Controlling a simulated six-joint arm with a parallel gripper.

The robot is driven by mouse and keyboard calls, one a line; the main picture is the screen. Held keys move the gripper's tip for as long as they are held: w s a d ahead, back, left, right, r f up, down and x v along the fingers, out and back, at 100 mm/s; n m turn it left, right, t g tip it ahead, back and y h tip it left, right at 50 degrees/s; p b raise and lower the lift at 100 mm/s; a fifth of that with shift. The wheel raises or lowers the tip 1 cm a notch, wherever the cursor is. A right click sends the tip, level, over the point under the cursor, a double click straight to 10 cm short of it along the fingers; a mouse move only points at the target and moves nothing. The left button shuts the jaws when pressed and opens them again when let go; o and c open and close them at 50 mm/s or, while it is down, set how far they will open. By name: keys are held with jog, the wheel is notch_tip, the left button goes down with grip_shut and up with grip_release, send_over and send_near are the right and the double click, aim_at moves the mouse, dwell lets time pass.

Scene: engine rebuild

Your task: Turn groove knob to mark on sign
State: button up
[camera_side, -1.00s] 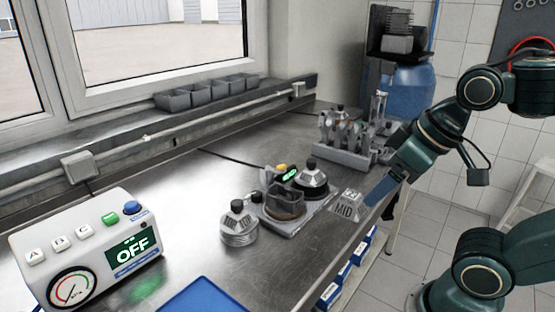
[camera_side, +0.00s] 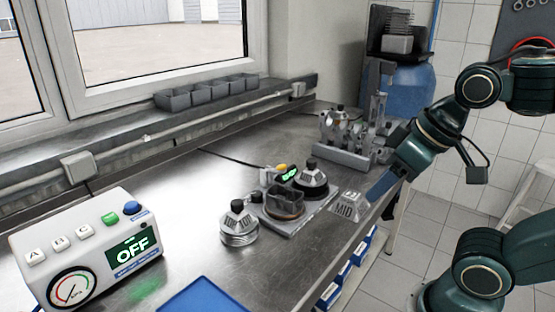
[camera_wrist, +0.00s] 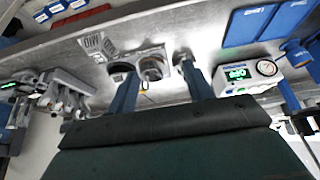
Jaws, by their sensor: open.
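A grey sign reading MID (camera_side: 347,207) stands near the bench's front edge; it also shows upside down in the wrist view (camera_wrist: 97,44). A round metal piece labelled TOP (camera_side: 238,224), with a black knob, stands further left. My gripper (camera_wrist: 162,88) is open and empty, its blue fingers spread above the bench, with the fixture between and beyond them.
A white control box (camera_side: 90,245) showing OFF stands at the left, with a blue tray (camera_side: 203,297) at the front. A grey rack of metal parts (camera_side: 345,150) stands behind the sign.

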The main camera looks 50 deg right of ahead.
jog(key=w+r+n+g, duration=0.15)
jog(key=w+r, duration=0.25)
jog(key=w, duration=0.5)
jog(key=n+g, duration=0.4)
jog(key=n, duration=0.4)
send_over(256, 193)
notch_tip(256, 193, down, 9)
jog(key=shift+m, duration=0.25)
notch_tip(256, 193, down, 14)
jog(key=shift+r, duration=0.15)
